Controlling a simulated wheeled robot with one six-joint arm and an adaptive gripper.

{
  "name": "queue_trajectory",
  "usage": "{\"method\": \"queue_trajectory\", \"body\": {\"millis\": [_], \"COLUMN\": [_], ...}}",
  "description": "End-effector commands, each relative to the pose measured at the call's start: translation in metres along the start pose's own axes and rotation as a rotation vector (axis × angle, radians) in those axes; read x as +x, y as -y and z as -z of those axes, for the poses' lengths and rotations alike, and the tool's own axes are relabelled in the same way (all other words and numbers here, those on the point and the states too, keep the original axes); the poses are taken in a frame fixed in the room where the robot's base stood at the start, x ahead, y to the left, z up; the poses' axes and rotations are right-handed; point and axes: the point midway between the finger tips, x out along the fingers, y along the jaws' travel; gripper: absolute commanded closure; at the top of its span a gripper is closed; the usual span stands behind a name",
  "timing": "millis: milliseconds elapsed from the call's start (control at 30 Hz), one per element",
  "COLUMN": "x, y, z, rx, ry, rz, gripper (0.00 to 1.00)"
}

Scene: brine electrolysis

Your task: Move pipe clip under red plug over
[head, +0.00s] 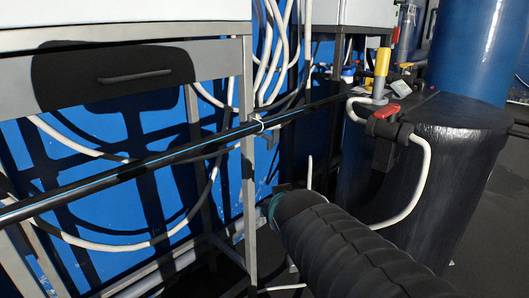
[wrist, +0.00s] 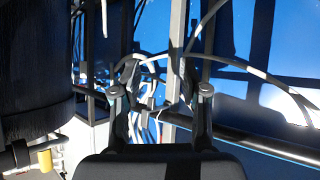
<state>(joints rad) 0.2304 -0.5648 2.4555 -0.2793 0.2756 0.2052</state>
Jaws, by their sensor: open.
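A small pale clip (head: 258,125) sits where the long black pipe (head: 130,172) crosses a grey metal upright. In the wrist view a pale, clip-like piece (wrist: 151,108) shows near that crossing, though its shape is hard to make out. A red plug-like handle (head: 386,111) sits on a black fitting at the dark tank, right of the clip. I cannot tell for sure that it is the red plug. My gripper (wrist: 158,78) is open, with its two fingers apart and nothing seen held between them. Its fingers cannot be made out in the head view.
The dark tank (head: 455,150) with white hoses stands at the right. A yellow fitting (head: 381,62) rises above it. Grey table frames (head: 249,200) and looped white hoses (head: 85,243) crowd the left and middle. A blue panel (head: 160,205) lies behind.

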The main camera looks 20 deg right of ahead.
Motion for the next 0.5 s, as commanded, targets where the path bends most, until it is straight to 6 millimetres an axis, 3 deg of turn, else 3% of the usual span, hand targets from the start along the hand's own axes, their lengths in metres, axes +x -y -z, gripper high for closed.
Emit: {"method": "queue_trajectory", "body": {"millis": [33,200,400,500], "x": [0.017,0.049,0.072,0.078], "y": [-0.012,-0.043,-0.065,-0.072], "z": [0.008,0.051,0.080,0.084], "rx": [0.009,0.012,-0.005,-0.012], "ry": [-0.067,-0.313,-0.562,-0.668], "rz": [-0.024,-0.040,0.043,0.120], "gripper": [0.56,0.56,0.56,0.56]}}
